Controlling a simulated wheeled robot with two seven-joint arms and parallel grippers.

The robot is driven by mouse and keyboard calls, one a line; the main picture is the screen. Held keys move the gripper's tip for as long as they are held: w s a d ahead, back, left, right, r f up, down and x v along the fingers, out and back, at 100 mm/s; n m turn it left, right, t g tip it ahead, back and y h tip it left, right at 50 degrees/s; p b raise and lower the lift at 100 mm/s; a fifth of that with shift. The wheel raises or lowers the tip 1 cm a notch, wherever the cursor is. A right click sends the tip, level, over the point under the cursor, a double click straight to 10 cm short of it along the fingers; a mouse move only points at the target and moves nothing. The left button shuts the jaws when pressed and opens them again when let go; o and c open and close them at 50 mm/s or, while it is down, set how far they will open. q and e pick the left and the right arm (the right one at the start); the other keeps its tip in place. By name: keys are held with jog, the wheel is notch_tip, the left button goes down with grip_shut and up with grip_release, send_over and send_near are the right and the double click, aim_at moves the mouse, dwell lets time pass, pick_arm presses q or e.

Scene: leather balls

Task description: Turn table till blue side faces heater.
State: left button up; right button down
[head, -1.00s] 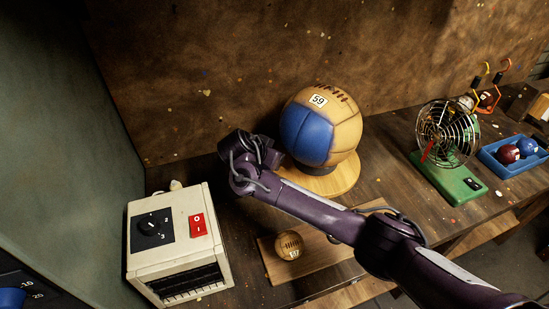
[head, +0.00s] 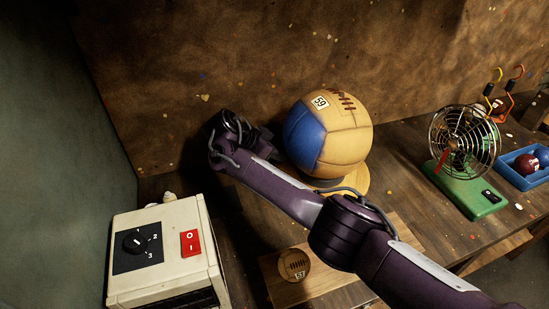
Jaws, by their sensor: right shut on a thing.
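The heater (head: 175,245), a cream box with a dial and red switch, stands at the lower left. My right gripper (head: 262,143) is at the turntable's left, close beside the blue side. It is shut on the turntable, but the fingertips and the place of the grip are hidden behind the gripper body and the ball. My left gripper is out of view.
A small brown ball (head: 294,266) lies on a wooden board (head: 330,287) below my right arm. A wire fan (head: 464,145) on a green base and a blue tray (head: 528,181) with balls stand at the right. A brown wall (head: 210,60) rises behind.

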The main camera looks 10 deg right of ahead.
jog(key=shift+w, duration=0.15)
dwell(0.4)
jog(key=c, duration=1.3)
grip_release()
jog(key=shift+o, duration=0.2)
jog(key=v, duration=0.7)
jog(key=shift+a+r+b, duration=0.25)
jog(key=shift+a+b, duration=0.05)
jog(key=shift+b, duration=0.15)
